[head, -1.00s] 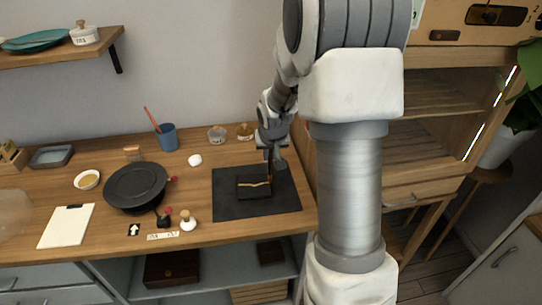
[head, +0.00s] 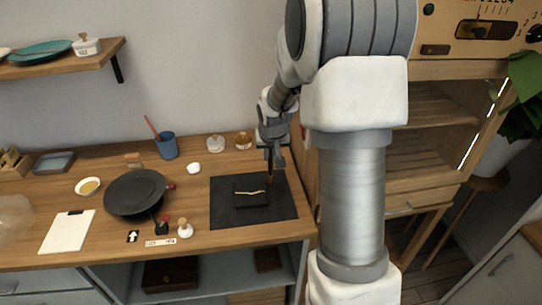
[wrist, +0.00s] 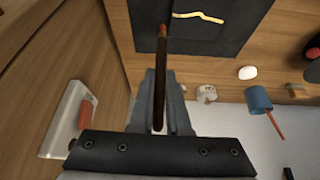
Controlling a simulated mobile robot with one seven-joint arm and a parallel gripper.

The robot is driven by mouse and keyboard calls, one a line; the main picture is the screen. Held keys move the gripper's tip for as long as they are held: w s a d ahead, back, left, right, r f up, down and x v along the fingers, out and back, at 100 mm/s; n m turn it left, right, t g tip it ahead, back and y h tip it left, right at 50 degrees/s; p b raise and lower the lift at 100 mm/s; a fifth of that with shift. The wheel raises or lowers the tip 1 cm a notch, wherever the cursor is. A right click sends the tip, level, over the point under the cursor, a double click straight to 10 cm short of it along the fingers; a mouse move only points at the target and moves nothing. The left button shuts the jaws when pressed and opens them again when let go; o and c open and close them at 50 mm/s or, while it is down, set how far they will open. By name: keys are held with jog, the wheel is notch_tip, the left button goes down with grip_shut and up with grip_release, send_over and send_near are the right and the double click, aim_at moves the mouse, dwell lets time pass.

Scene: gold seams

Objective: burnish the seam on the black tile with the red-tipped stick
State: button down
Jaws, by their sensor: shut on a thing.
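The black tile (head: 252,201) lies on a dark mat (head: 226,214) at the right of the bench. A jagged gold seam (head: 250,192) crosses it; the seam also shows in the wrist view (wrist: 198,16). My gripper (wrist: 159,100) is shut on a thin dark brown stick (wrist: 160,62). The stick's reddish tip (wrist: 163,30) points toward the mat. In the wrist view the tip appears beside the tile's edge, off the seam's end. I cannot tell whether it touches anything.
A black round pan-like thing (head: 136,192), a white egg-shaped thing (head: 194,168), a blue cup (head: 167,146) and small jars (head: 216,144) stand left of and behind the mat. A wooden cabinet (head: 420,150) stands at the right.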

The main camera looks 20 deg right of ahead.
jog(key=shift+r+p, duration=1.25)
jog(key=shift+r, duration=0.9)
jog(key=shift+a, duration=0.2)
